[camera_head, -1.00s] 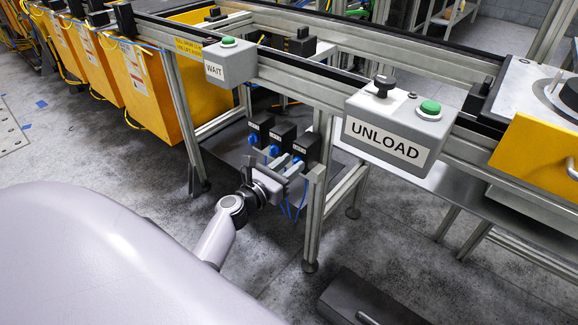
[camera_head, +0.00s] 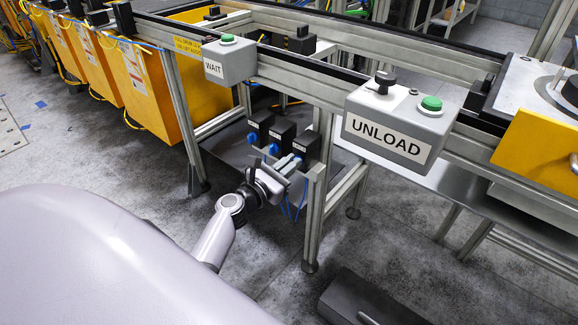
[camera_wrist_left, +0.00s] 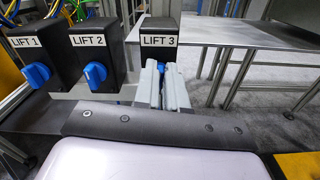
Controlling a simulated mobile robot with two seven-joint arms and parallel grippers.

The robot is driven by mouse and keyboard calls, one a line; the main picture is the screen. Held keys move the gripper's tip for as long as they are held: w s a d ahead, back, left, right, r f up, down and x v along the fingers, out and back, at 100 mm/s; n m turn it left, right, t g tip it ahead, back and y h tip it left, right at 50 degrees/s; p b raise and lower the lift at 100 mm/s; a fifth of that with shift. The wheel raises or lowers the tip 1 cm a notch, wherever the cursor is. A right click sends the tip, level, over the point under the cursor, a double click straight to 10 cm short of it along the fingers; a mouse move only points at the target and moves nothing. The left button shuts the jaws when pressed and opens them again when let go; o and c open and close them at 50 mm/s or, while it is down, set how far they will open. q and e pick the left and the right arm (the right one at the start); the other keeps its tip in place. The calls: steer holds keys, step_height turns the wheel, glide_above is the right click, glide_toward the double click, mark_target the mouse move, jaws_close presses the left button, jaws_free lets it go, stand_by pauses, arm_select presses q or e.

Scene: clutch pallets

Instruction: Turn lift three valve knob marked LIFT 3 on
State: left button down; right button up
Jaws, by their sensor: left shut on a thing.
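Three black valve boxes stand in a row under the conveyor. In the left wrist view the right one is the LIFT 3 valve box (camera_wrist_left: 160,44), also seen in the head view (camera_head: 307,145). My left gripper (camera_wrist_left: 164,88) has its grey fingers closed on the LIFT 3 knob (camera_wrist_left: 160,68). Only a little blue of this knob shows between the fingers, so its angle is hard to tell. In the head view my left gripper (camera_head: 288,168) reaches the same box. My right gripper is not in view.
The blue LIFT 1 knob (camera_wrist_left: 37,75) and LIFT 2 knob (camera_wrist_left: 95,74) are to the left. A frame post (camera_head: 316,190) stands just right of the valves. The UNLOAD box (camera_head: 395,125) and WAIT box (camera_head: 229,62) are above on the conveyor rail.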

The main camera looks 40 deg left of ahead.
arm_select(q)
steer(key=m+b, duration=0.2)
steer(key=m, duration=0.3)
steer(key=m+b, duration=0.2)
steer(key=m, duration=0.3)
steer(key=d+f+m+b, duration=0.1)
steer(key=m+b, duration=0.1)
steer(key=m, duration=0.3)
steer(key=shift+f+m, duration=0.1)
steer(key=shift+m, duration=0.3)
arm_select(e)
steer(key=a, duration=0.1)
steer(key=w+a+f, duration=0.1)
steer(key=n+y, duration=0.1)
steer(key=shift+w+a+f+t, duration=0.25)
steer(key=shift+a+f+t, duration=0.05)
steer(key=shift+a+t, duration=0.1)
arm_select(q)
steer(key=shift+m, duration=0.3)
steer(key=c, duration=1.2)
jaws_free()
steer(key=s, duration=0.7)
steer(key=shift+s+a, duration=0.15)
steer(key=shift+a, duration=0.15)
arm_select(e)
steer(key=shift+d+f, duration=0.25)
